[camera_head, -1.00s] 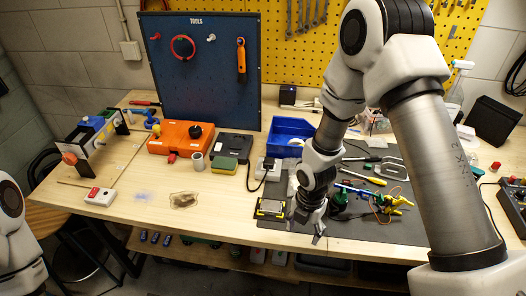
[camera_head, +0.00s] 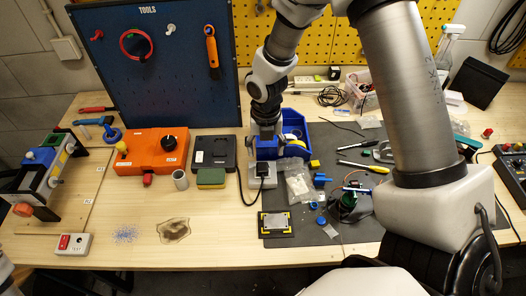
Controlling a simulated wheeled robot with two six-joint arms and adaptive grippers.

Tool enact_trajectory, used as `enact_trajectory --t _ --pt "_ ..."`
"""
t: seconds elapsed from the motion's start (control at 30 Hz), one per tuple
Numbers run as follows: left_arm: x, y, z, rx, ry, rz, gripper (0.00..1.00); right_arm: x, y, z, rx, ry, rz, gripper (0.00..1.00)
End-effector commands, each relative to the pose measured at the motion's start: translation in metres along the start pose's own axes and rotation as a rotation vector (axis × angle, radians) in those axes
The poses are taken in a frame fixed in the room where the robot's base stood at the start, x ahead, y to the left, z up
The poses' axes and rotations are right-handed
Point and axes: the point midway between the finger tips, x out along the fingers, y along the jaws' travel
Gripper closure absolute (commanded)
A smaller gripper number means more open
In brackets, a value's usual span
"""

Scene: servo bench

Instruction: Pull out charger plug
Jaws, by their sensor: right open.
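The black charger plug (camera_head: 262,169) sits in a grey socket box (camera_head: 264,183) near the middle of the bench. Its black cable (camera_head: 241,188) curves away to the left and back. My right gripper (camera_head: 266,150) is open and points down, just behind and above the plug. The fingers are small and partly merge with the dark things behind, so I cannot tell whether they touch the plug. My left gripper is out of view.
A blue bin (camera_head: 294,133) stands right behind the gripper. A clear bag (camera_head: 299,187) is close on the right.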

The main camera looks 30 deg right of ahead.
Motion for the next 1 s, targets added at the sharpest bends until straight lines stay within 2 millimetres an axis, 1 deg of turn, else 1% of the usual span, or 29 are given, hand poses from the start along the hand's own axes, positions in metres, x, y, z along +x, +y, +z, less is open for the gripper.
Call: enact_trajectory --t 0.17,0.5,0.53,0.57,0.7,0.8,1.0 --pt "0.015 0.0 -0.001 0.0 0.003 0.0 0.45 0.014 0.0 0.0 0.0 0.0 0.0 0.33" --pt "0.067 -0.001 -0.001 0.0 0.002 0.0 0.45 0.059 0.0 0.0 0.0 0.0 0.001 0.33" --pt "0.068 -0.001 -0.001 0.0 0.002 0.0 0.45 0.061 0.0 0.0 0.0 0.001 0.001 0.33" --pt "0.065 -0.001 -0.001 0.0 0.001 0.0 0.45 0.062 0.0 -0.001 0.0 0.002 -0.001 0.33" --pt "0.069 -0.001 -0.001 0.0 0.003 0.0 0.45 0.08 0.0 0.0 0.001 0.001 -0.001 0.33" --pt "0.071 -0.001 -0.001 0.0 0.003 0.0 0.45 0.088 0.0 0.0 0.0 0.0 0.0 0.33" --pt "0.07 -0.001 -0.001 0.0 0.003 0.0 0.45 0.09 0.0 0.0 0.001 -0.001 0.0 0.33"
